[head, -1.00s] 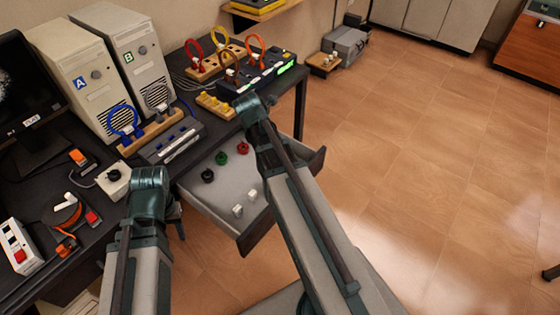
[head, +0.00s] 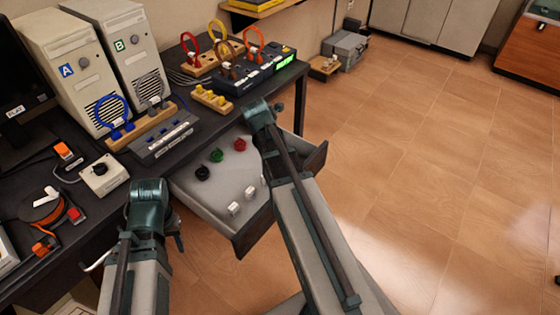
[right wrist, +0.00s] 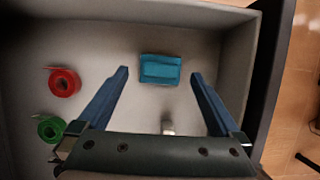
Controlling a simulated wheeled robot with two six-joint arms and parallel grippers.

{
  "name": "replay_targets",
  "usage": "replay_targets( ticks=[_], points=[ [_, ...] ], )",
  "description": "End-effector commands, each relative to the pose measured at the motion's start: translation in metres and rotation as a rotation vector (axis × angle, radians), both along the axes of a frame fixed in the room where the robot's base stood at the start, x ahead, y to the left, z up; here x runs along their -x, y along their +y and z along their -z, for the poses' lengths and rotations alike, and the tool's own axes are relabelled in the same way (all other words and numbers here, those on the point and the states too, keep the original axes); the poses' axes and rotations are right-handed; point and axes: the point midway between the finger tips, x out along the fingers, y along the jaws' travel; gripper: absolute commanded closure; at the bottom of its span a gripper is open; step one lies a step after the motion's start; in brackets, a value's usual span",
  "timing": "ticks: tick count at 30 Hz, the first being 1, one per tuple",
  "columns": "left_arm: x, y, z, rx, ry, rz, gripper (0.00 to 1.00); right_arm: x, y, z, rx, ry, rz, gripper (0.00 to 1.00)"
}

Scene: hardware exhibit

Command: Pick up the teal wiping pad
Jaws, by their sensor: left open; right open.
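The teal wiping pad (right wrist: 160,69) lies flat on the floor of the open grey drawer (right wrist: 215,30) in the right wrist view. In the head view the pad is hidden behind my right arm. My right gripper (right wrist: 159,76) is open over the drawer, with one blue finger to each side of the pad in the picture. Nothing is between the fingers, and the height gap cannot be told. My left gripper (head: 175,232) is open and empty in front of the desk, left of the drawer, partly hidden by its wrist.
A red roll (right wrist: 64,82) and a green roll (right wrist: 51,129) lie left of the pad. White pieces (head: 234,208) lie near the drawer's front. A black roll (head: 202,173) is at its left. The desk (head: 75,235) is crowded; the floor on the right is clear.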

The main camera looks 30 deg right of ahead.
Motion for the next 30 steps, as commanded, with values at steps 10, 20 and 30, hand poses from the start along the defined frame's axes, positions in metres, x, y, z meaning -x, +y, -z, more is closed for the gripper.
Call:
replay_targets(
  ticks=[10, 20, 30],
  points=[
    [0.000, 0.000, 0.043, 0.000, 0.000, 0.000, 0.55, -0.004, -0.014, 0.043, 0.000, 0.000, 0.000, 0.00],
    [0.000, 0.000, 0.041, 0.000, 0.000, 0.000, 0.55, -0.004, -0.015, 0.041, 0.000, 0.000, 0.000, 0.11],
    [0.000, 0.000, 0.041, 0.000, 0.000, 0.000, 0.55, -0.004, -0.015, 0.041, 0.000, 0.000, 0.000, 0.68]
  ],
)
